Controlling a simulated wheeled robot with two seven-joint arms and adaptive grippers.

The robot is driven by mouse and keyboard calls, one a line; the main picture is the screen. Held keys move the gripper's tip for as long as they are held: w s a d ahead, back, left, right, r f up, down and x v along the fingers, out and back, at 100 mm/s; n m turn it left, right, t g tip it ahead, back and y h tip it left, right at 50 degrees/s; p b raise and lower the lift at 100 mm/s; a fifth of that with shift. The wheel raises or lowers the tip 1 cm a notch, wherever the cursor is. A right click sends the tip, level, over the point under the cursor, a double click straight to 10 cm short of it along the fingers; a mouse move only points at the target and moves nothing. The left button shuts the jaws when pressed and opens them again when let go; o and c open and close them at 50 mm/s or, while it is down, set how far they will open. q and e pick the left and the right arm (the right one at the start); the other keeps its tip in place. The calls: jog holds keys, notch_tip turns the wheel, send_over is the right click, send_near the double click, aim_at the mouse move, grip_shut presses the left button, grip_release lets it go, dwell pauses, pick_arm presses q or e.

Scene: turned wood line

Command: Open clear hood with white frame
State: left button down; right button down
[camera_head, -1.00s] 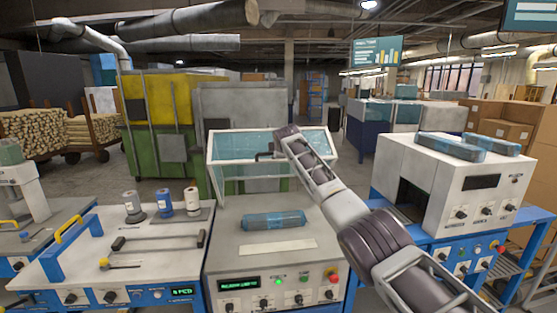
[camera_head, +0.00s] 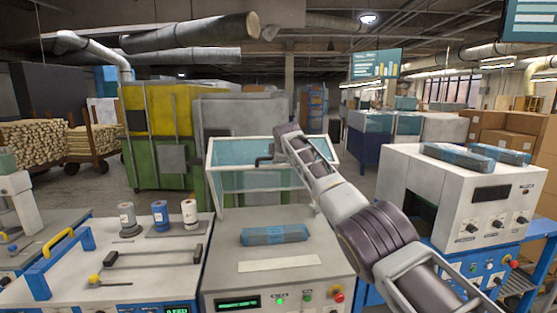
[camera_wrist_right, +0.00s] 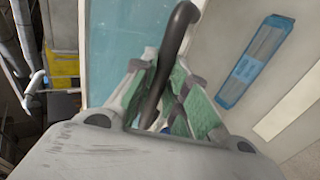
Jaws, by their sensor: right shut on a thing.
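The clear hood with a white frame (camera_head: 226,182) stands raised and tilted at the back of the middle machine (camera_head: 330,268). Its pane looks pale blue. A dark bar handle (camera_head: 265,162) is on its frame, and shows large in the right wrist view (camera_wrist_right: 174,45). My right gripper (camera_wrist_right: 165,88) is shut on this handle, with its green-padded fingers on both sides of it. In the head view my right arm reaches in from the lower right and partly covers the hood's right side. My left gripper is not in view.
A blue-wrapped packet (camera_head: 275,235) lies on the machine's top, in front of the hood. At left is a bench (camera_head: 70,282) with several spools and a dark bar. At right a white machine (camera_head: 455,195) carries two wrapped packets. A yellow-green cabinet (camera_head: 160,150) stands behind.

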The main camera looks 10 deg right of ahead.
jog(key=c, duration=1.4)
grip_release()
jog(key=shift+s+r, duration=0.3)
jog(key=shift+v, duration=5.55)
jog(key=shift+s+f, duration=0.1)
jog(key=shift+f, duration=0.1)
